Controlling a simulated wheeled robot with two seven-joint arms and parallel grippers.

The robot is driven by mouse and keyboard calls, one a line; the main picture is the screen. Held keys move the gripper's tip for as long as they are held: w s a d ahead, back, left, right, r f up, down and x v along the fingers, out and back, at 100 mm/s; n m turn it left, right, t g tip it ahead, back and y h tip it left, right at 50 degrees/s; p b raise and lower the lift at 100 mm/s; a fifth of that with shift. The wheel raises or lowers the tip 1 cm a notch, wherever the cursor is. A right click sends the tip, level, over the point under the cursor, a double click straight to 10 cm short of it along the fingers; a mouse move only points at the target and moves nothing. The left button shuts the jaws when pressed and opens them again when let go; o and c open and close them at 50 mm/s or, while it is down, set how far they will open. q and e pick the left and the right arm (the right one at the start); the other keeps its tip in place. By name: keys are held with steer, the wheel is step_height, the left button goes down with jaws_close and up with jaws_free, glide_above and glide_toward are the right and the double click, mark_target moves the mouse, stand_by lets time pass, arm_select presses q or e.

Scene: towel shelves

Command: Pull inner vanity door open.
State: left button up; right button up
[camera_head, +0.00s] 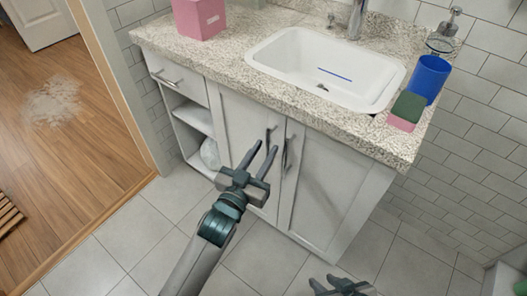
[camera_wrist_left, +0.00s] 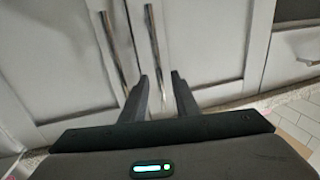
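The vanity has two closed grey-white doors side by side, the left door (camera_head: 238,125) and the right door (camera_head: 325,190). Each has an upright metal bar handle near the middle seam: the left handle (camera_head: 268,138) and the right handle (camera_head: 286,156). My left gripper (camera_head: 266,146) is open in front of the left door, close to its handle. The left wrist view shows both handles, with the fingers (camera_wrist_left: 161,76) spread near the lower end of one handle (camera_wrist_left: 154,40). Contact cannot be told. My right gripper (camera_head: 340,284) is partly cut off at the bottom edge.
The speckled countertop (camera_head: 225,62) carries a pink box (camera_head: 199,17), a sink (camera_head: 322,72), a blue cup (camera_head: 430,78) and a green-pink sponge (camera_head: 406,111). A drawer (camera_head: 176,76) and open shelves stand left of the doors. Tiled floor (camera_head: 150,225) in front is clear.

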arm_select(q)
steer(key=shift+c, duration=0.7)
jaws_close()
steer(key=shift+a, duration=0.15)
